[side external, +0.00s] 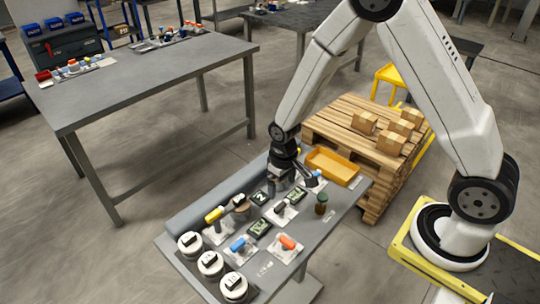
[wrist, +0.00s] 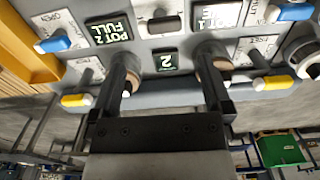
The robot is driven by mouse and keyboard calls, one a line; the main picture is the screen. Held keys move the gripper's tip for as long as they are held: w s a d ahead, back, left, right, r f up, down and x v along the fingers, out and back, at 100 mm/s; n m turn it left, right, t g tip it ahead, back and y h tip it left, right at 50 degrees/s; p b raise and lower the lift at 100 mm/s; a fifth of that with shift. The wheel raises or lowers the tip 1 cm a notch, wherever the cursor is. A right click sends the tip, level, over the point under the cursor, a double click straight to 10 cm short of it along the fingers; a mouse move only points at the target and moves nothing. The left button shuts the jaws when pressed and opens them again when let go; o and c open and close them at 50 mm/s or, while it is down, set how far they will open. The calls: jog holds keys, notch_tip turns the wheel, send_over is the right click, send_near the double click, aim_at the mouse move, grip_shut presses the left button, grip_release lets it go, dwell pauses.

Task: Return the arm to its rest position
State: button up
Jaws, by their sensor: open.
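My gripper (side external: 287,182) is over the back part of a grey control panel (side external: 272,268), pointing down. In the wrist view my gripper (wrist: 168,75) has its two black fingers apart, with nothing held between them. A small display reading 2 (wrist: 166,62) shows in the gap. Brown round parts show partly behind both fingertips; I cannot tell whether the fingers touch them. A display reading POT 2 FULL (wrist: 109,31) and another POT display (wrist: 218,15), partly cut off, are beyond the fingers.
An orange tray (side external: 332,166) is at the right. A pallet with boxes (side external: 385,128) stands behind.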

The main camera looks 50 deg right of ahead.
jog(key=shift+r, duration=0.2)
dwell(0.3)
jog(key=shift+s+r, duration=0.15)
jog(key=shift+r, duration=0.25)
jog(key=s+d+r+t, duration=0.1)
jog(key=s+r+t, duration=0.1)
jog(key=s+r, duration=0.7)
notch_tip(320, 180, up, 2)
jog(key=shift+s+r+t, duration=0.1)
jog(key=shift+s+t, duration=0.2)
jog(key=shift+s, duration=0.05)
dwell(0.6)
